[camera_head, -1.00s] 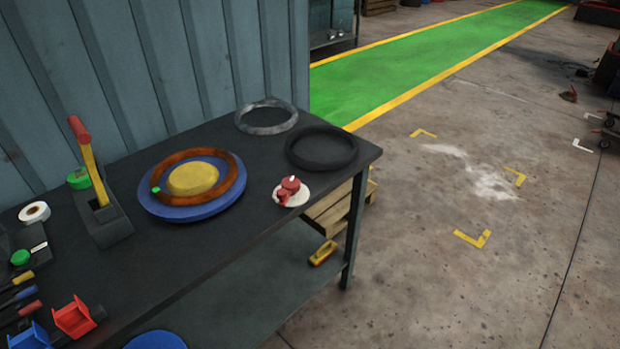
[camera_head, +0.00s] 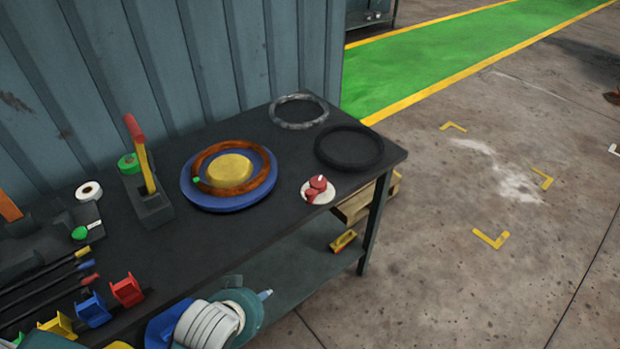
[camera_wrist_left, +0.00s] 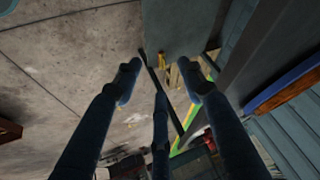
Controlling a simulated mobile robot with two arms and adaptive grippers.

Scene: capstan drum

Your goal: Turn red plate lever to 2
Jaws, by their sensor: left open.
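A small red lever piece (camera_head: 316,186) sits on a round white plate (camera_head: 329,197) near the bench's front right edge. A pale mark shows on its top; any numbers are too small to read. A taller yellow lever with a red grip (camera_head: 134,128) stands tilted in a dark block (camera_head: 150,208) farther left. My left gripper (camera_wrist_left: 160,75) is open and empty in the left wrist view, with dark fingers spread beside the bench. In the head view only part of my arm shows low in the frame, well apart from the red lever piece. My right gripper is not in view.
A blue disc (camera_head: 190,194) with a brown ring (camera_head: 207,157) and yellow centre lies mid-bench. A grey ring (camera_head: 301,123) and a black ring (camera_head: 349,164) lie at the right end. Coloured holders (camera_head: 127,291) line the front left edge. Open floor lies right of the bench.

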